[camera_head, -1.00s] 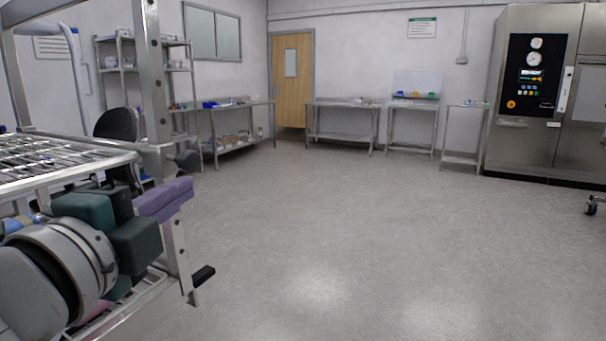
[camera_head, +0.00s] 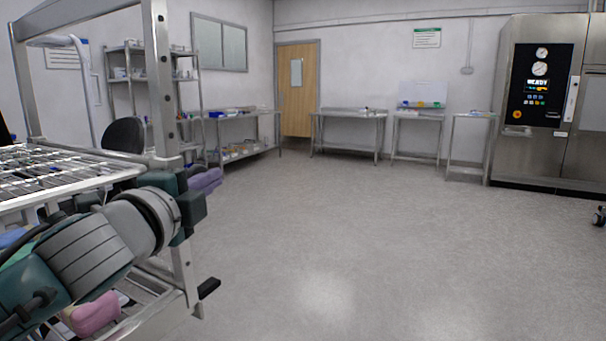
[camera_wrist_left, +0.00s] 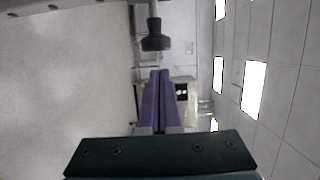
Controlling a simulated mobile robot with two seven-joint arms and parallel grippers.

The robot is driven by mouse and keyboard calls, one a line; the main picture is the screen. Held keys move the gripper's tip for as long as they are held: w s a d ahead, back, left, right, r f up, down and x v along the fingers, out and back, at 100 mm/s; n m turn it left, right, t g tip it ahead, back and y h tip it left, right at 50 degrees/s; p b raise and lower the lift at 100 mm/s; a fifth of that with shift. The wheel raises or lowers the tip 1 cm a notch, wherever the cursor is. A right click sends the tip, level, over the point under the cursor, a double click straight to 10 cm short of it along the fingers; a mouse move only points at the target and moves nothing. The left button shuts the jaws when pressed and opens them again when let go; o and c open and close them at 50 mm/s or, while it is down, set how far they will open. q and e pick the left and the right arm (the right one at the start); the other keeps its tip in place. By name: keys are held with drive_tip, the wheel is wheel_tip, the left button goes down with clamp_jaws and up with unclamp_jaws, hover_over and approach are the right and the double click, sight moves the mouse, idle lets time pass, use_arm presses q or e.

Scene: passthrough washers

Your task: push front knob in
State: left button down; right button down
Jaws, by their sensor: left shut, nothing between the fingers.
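The front knob is a black round knob on a short grey shaft in the left wrist view (camera_wrist_left: 155,42). In the head view it is mostly hidden behind my gripper, beside the metal cart's upright post (camera_head: 160,90). My left gripper (camera_head: 208,181) has purple fingers pressed together with nothing between them. In the left wrist view, the fingers (camera_wrist_left: 160,75) point toward the knob, with their tips just below it in the picture. A small gap shows between tips and knob there; the depth is unclear. My right gripper is out of view.
The cart's wire shelf (camera_head: 60,170) lies at left, close to my left arm. A black lever (camera_head: 208,288) sticks out low on its post. A pink item (camera_head: 92,315) shows lower down. The grey floor (camera_head: 380,240) is open; tables and a washer (camera_head: 535,100) stand far back.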

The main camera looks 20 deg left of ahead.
sight(194, 174)
use_arm(q)
drive_tip(key=shift+a, duration=0.75)
drive_tip(key=a, duration=0.2)
drive_tip(key=shift+w+a, duration=0.1)
drive_tip(key=shift+a, duration=0.3)
